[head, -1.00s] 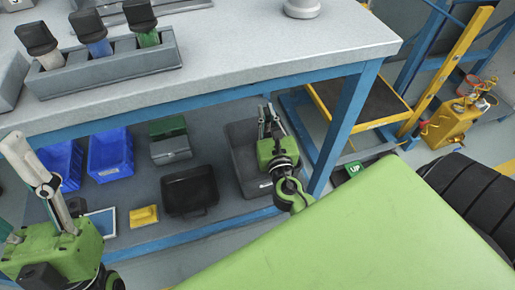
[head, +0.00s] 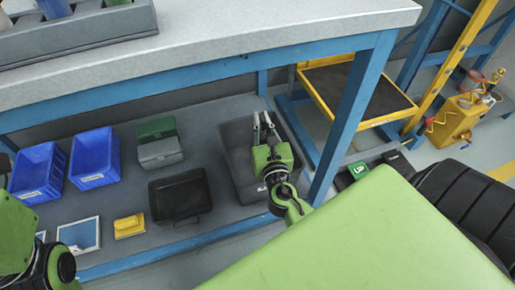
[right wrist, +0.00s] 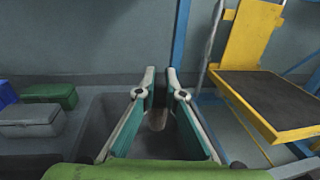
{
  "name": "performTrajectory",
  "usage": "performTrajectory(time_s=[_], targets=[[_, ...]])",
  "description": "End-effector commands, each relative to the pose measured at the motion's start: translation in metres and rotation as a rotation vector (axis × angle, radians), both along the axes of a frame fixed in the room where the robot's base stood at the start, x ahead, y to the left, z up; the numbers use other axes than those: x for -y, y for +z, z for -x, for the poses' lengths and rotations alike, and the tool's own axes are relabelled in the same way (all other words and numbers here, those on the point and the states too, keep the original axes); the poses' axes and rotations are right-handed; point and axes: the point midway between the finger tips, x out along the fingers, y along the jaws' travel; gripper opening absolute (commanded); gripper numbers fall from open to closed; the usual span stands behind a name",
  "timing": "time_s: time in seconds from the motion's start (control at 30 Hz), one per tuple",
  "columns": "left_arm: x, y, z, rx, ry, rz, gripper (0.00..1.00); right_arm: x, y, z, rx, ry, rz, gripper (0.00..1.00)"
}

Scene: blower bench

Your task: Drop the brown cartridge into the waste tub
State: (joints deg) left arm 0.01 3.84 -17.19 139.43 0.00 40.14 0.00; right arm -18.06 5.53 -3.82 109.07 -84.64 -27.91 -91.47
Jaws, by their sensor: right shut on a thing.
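My right gripper (head: 264,132) is over the dark grey waste tub (head: 234,145), which stands on the lower shelf at the right end. In the right wrist view the fingers (right wrist: 158,100) point down toward the tub (right wrist: 92,125). A dull brownish piece (right wrist: 157,119) shows between them, taken as the brown cartridge; the fingers hide most of it. In the head view the cartridge is too small to make out. Only a green part of my left arm shows at the left edge; its fingers are out of view.
Two blue bins (head: 95,158), a grey case with green lid (head: 158,143), a black tray (head: 180,196) and a yellow object (head: 129,226) share the shelf. The bench top (head: 230,30) overhangs it. A blue leg (head: 355,115) stands right of the tub, near a yellow-framed cart (head: 365,90).

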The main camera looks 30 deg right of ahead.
Motion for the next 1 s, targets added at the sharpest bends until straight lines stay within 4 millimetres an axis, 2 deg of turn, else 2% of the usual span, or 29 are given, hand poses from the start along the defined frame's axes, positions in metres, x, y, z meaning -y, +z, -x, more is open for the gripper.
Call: performTrajectory(time_s=[0.33, 0.4, 0.43, 0.8, 1.0], targets=[[0.0, 0.002, 0.0, 0.007, 0.001, -0.001, 0.53, 0.0, -0.002, 0.0, 0.0, 0.0, 0.0, 0.0], [0.0, 0.002, 0.0, 0.007, 0.001, -0.001, 0.53, 0.0, -0.002, 0.0, 0.0, 0.0, 0.0, 0.25], [0.0, 0.002, 0.0, 0.007, 0.001, -0.001, 0.53, 0.0, -0.002, 0.0, 0.0, 0.0, 0.0, 0.29], [0.0, 0.001, 0.0, 0.006, 0.001, 0.001, 0.53, -0.001, -0.002, 0.002, -0.002, 0.0, -0.001, 0.29], [0.0, 0.001, 0.0, 0.006, 0.001, 0.0, 0.53, -0.011, -0.004, 0.027, -0.005, 0.001, -0.001, 0.29]])
